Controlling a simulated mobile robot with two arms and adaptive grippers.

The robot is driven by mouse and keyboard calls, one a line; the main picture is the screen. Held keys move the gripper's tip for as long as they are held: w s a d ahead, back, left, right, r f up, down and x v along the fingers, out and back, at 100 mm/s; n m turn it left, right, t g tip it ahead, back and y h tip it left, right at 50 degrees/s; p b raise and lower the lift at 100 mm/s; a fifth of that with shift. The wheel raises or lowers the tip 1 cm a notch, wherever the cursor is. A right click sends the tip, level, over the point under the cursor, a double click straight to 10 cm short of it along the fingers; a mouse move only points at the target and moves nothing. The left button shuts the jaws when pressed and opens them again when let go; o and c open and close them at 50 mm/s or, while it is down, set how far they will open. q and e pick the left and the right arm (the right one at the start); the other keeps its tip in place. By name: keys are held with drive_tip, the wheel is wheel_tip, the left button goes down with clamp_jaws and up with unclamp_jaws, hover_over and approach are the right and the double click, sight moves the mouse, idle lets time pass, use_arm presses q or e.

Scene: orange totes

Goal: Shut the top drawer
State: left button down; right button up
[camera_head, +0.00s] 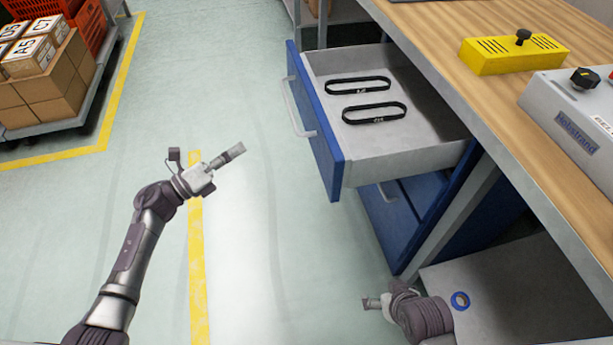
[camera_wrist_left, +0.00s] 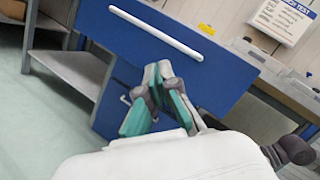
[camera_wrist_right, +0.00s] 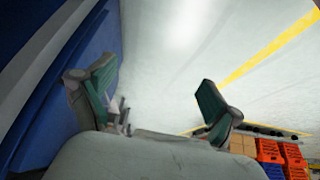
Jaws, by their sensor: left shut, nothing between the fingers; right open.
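The top drawer (camera_head: 325,150) is pulled out from under the workbench, with a blue front, a pale handle (camera_head: 296,108) and a grey inside. Two black belts (camera_head: 374,113) lie in it. My left gripper (camera_head: 236,152) is shut and empty, above the floor to the left of the drawer front and apart from it. In the left wrist view the blue drawer front (camera_wrist_left: 215,75) and its white handle (camera_wrist_left: 162,31) lie beyond my shut fingers (camera_wrist_left: 158,75). My right gripper (camera_head: 368,302) is low, below the drawer; the right wrist view shows it open and empty (camera_wrist_right: 155,95).
A lower blue drawer (camera_head: 392,215) appears closed. The wooden benchtop (camera_head: 450,55) carries a yellow box (camera_head: 512,55) and a grey control box (camera_head: 575,115). A cart with cartons (camera_head: 45,90) stands at left. Floor left of the drawer is clear.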

use_arm(q)
drive_tip(key=s+d+m+g+h+b, duration=0.1)
drive_tip(key=s+m+g+b, duration=0.1)
drive_tip(key=m+g+b, duration=0.3)
drive_tip(key=s+d+m+g+b, duration=0.1)
drive_tip(key=s+d+m+g, duration=0.1)
drive_tip(key=m, duration=0.6)
approach(318, 148)
drive_tip(key=shift+m+g, duration=0.3)
drive_tip(key=shift+g, duration=0.1)
drive_tip(key=x, duration=0.6)
drive_tip(key=shift+w+r, duration=0.15)
drive_tip(key=shift+r, duration=0.05)
drive_tip(key=shift+w+d, duration=0.15)
drive_tip(key=shift+d, duration=0.5)
use_arm(e)
wheel_tip(318, 148, up, 6)
drive_tip(key=w+t, duration=0.1)
drive_tip(key=t, duration=0.1)
drive_tip(key=shift+w+a+y, duration=0.15)
drive_tip(key=shift+a+y, duration=0.15)
drive_tip(key=shift+w+r+t, duration=0.1)
drive_tip(key=shift+w+t, duration=0.05)
drive_tip(key=shift+t, duration=0.15)
